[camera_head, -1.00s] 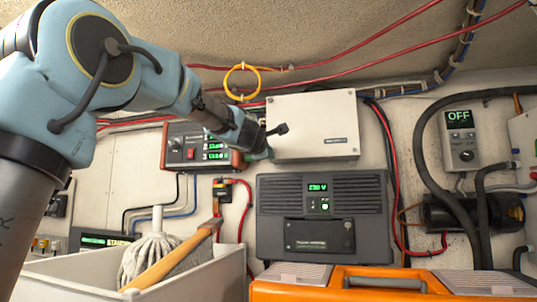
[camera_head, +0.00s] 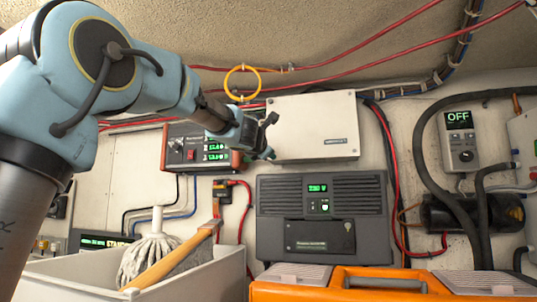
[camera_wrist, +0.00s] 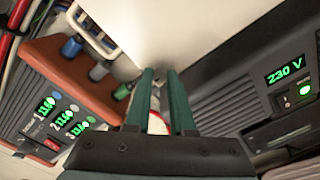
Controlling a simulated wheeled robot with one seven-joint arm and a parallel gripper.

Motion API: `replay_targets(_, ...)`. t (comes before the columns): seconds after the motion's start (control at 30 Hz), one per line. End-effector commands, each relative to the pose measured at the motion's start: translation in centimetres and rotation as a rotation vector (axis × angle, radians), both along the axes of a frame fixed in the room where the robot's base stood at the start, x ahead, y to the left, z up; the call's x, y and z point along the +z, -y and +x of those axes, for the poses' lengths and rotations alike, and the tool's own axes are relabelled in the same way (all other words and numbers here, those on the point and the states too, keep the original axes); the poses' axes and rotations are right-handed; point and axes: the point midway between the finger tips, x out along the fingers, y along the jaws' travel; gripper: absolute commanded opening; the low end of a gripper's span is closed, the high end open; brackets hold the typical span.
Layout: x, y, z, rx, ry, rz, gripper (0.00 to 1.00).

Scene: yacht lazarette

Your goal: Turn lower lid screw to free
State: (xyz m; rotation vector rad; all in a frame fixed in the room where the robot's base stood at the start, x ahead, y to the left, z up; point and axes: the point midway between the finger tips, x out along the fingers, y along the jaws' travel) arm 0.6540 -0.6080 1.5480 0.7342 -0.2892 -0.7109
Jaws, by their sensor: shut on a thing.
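The cream lidded box (camera_head: 313,125) is fixed high on the wall and also fills the upper middle of the wrist view (camera_wrist: 220,30). My gripper (camera_head: 269,154) is at its lower left corner. In the wrist view my gripper's two green fingers (camera_wrist: 161,75) point at that corner and are close together. They are shut on the lower lid screw, whose head is mostly hidden between them. A small white and red part (camera_wrist: 157,123) shows between the fingers, too small to identify.
A red-framed display unit (camera_head: 172,150) is close to the left of my gripper. A dark panel reading 230 V (camera_head: 320,245) is just below. A yellow cable loop (camera_head: 242,68) hangs above. An orange case (camera_head: 440,285) and a bin with a mop (camera_head: 215,280) stand below.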

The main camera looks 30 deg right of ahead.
Motion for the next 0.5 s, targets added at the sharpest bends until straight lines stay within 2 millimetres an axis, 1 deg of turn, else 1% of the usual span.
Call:
replay_targets(0.33,-0.10,0.00,0.04,0.000,-0.003,-0.001,0.00)
replay_targets(0.37,-0.10,0.00,0.04,0.000,-0.002,-0.001,0.24)
replay_targets(0.5,-0.08,-0.01,0.04,0.001,-0.002,-0.001,0.39)
